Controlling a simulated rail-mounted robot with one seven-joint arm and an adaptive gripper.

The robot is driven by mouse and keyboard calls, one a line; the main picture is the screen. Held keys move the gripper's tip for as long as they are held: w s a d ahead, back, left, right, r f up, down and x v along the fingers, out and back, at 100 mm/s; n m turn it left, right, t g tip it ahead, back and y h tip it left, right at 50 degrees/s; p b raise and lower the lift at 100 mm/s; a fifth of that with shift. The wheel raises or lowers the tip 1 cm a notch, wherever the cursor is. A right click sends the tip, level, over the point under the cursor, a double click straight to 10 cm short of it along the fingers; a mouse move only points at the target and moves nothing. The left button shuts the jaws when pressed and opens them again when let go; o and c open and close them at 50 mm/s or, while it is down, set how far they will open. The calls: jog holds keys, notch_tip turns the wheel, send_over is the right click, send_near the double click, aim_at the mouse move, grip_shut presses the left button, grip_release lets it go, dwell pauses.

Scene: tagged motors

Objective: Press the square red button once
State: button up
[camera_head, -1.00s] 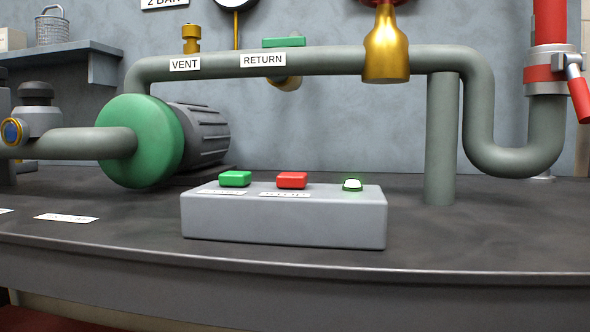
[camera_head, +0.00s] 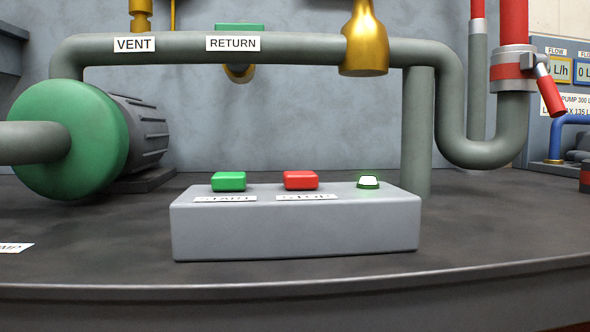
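The square red button (camera_head: 301,180) stands raised on top of a grey control box (camera_head: 295,229), near its middle. A white label reading STOP (camera_head: 306,197) lies in front of it. A green button (camera_head: 229,181) is to its left, with a START label (camera_head: 225,198) in front. A lit white lamp with a green rim (camera_head: 368,182) is at the right end of the box top. My gripper is not in view.
The box sits on a dark bench near its front edge (camera_head: 300,290). Behind it are a green-faced motor (camera_head: 70,140), a grey pipe (camera_head: 290,48) with VENT and RETURN labels, a brass fitting (camera_head: 364,45) and a red-handled valve (camera_head: 548,90). The bench right of the box is clear.

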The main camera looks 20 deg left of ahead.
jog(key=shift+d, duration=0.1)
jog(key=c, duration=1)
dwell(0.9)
